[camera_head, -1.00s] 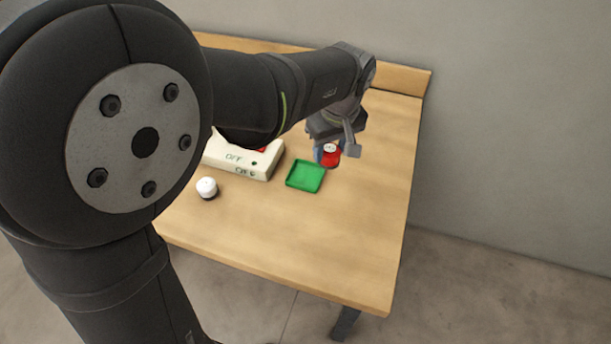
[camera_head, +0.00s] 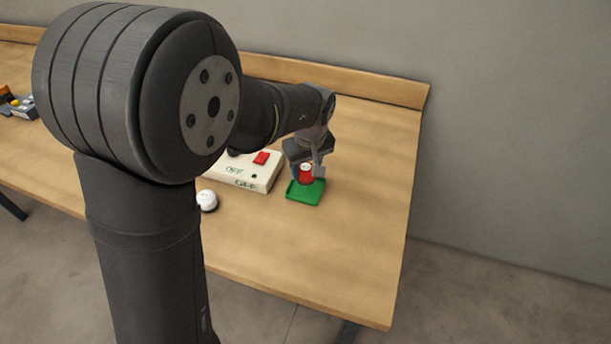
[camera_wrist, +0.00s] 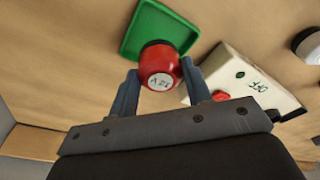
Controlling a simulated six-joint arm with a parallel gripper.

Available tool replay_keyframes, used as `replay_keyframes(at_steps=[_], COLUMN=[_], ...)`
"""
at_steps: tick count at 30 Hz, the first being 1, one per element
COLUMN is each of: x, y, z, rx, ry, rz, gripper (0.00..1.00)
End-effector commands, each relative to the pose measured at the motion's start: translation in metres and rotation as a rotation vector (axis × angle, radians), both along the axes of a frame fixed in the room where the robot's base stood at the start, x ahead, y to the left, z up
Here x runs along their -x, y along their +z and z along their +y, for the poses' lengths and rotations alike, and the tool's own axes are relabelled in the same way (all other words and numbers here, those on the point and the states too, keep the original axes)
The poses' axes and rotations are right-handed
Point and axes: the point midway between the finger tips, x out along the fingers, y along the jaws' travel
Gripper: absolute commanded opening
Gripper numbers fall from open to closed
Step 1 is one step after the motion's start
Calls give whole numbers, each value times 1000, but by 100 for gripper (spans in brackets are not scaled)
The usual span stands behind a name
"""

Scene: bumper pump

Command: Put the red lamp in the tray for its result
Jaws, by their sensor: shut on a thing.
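The red lamp (camera_head: 306,175) has a white label on its top and a dark base. My gripper (camera_head: 305,171) is shut on it. In the wrist view the red lamp (camera_wrist: 159,68) sits between the two fingers of my gripper (camera_wrist: 160,88). The green tray (camera_head: 305,197) is a shallow square with a raised rim. The lamp is over the tray's far part in the head view. In the wrist view the green tray (camera_wrist: 136,33) shows beyond the lamp. I cannot tell whether the lamp's base touches the tray floor.
A cream box (camera_head: 262,182) with a red switch (camera_head: 262,158) and "OFF" lettering stands left of the tray. A white lamp (camera_head: 207,200) stands near its front. Other objects (camera_head: 18,104) lie at the far left. The table's right side (camera_head: 370,180) is clear.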

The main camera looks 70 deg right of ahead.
Motion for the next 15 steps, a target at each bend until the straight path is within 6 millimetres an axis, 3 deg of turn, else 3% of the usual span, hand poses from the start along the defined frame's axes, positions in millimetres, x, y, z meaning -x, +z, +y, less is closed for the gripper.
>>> replay_keyframes(at_steps=[9, 15], x=[0, 0], y=[-38, -39], z=[0, 0], rx=[-1, 1], ry=[0, 0], rz=[0, 1], gripper=[17, 17])
